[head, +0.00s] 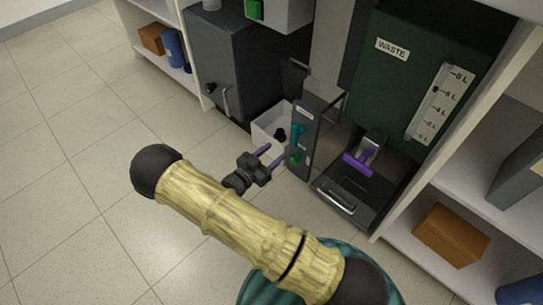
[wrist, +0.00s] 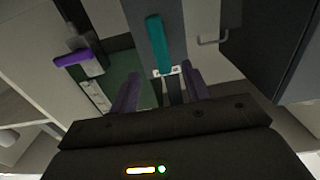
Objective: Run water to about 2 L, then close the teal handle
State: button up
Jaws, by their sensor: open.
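The teal handle (head: 298,131) is on the narrow grey panel (head: 304,148) left of the waste tank. In the wrist view the teal handle (wrist: 158,44) lies just beyond my fingertips, roughly in line with the gap between them. My gripper (head: 273,154) is open, its purple fingers pointing at the panel; it also shows in the wrist view (wrist: 162,78). I see no contact with the handle. The dark green tank (head: 408,72) is marked WASTE and carries a white litre scale (head: 440,104), 0 to 8. I cannot read a water level clearly.
A purple handle (head: 358,164) sits before the tank, above a dark tray (head: 349,196). A white bin (head: 267,127) stands behind my gripper. A dark cabinet (head: 238,70) is to the left. Shelves at right hold a brown box (head: 450,235). The floor at left is clear.

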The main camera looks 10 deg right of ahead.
aim_at(292, 138)
jog(key=shift+b+x, duration=0.55)
jog(key=shift+x, duration=4)
jog(key=c, duration=0.9)
jog(key=shift+a+n+p, duration=0.1)
jog(key=shift+n+p, duration=0.65)
jog(key=shift+n, duration=0.65)
